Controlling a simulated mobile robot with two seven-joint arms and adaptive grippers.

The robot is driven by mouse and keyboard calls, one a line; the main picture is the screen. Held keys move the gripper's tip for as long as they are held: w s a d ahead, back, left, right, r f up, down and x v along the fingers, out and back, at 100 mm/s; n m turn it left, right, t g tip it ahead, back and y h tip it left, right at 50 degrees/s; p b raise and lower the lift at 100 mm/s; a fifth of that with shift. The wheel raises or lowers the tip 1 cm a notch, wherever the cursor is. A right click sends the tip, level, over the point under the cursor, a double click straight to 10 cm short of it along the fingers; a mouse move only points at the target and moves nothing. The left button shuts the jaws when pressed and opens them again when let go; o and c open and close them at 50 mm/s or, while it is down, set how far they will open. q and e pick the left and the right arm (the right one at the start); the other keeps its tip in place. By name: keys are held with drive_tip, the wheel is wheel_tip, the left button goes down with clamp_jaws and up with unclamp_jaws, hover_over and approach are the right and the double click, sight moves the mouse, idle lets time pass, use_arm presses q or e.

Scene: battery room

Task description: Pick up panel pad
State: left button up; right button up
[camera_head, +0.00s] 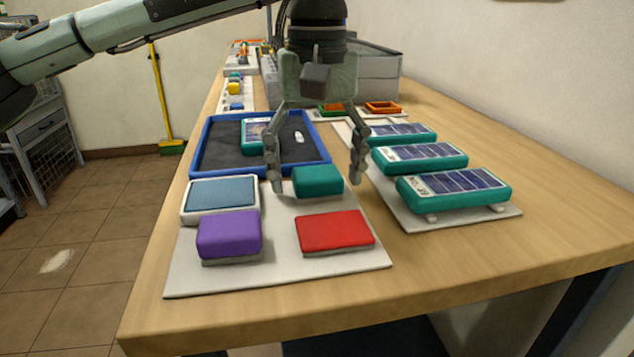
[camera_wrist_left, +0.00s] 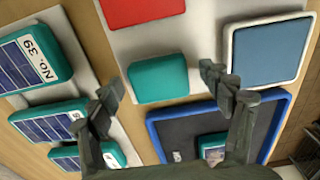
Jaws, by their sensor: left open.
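A white board (camera_head: 280,275) near the table's front holds a teal pad (camera_head: 318,182), a red pad (camera_head: 335,232), a purple pad (camera_head: 229,234) and a blue panel-like pad with a white rim (camera_head: 221,195). No label shows which is the panel pad. My left gripper (camera_head: 317,184) is open and points down, with its fingers spread either side of the teal pad. In the left wrist view, the teal pad (camera_wrist_left: 158,78) lies between and beyond the open fingertips (camera_wrist_left: 162,82), with no visible grip. My right gripper is not in view.
Behind is a blue-rimmed tray (camera_head: 200,150) with a teal solar panel (camera_head: 254,136) and a small white item. To the right, three teal solar panels (camera_head: 455,188) rest on another white board. A grey bin (camera_head: 380,78) stands farther back. Wood is clear at front and right.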

sight(317, 171)
use_arm(q)
drive_tip(key=c, duration=1.3)
drive_tip(key=shift+o, duration=0.2)
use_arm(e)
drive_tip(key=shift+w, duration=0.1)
use_arm(q)
drive_tip(key=shift+w+r, duration=0.1)
drive_tip(key=shift+r, duration=0.5)
wheel_tip(317, 171, up, 2)
drive_tip(key=shift+r, duration=0.25)
drive_tip(key=w+r, duration=0.2)
drive_tip(key=shift+w+d+r+p, duration=0.15)
drive_tip(key=shift+w+d+p, duration=0.15)
drive_tip(key=shift+p, duration=0.1)
drive_tip(key=w+d+r+p, duration=0.1)
drive_tip(key=w+r+p, duration=0.1)
drive_tip(key=w+r, duration=0.3)
drive_tip(key=shift+w, duration=1.95)
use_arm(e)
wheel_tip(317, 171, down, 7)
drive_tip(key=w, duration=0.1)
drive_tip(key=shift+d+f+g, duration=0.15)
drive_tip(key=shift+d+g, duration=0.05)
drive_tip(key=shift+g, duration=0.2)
use_arm(q)
drive_tip(key=shift+d, duration=0.1)
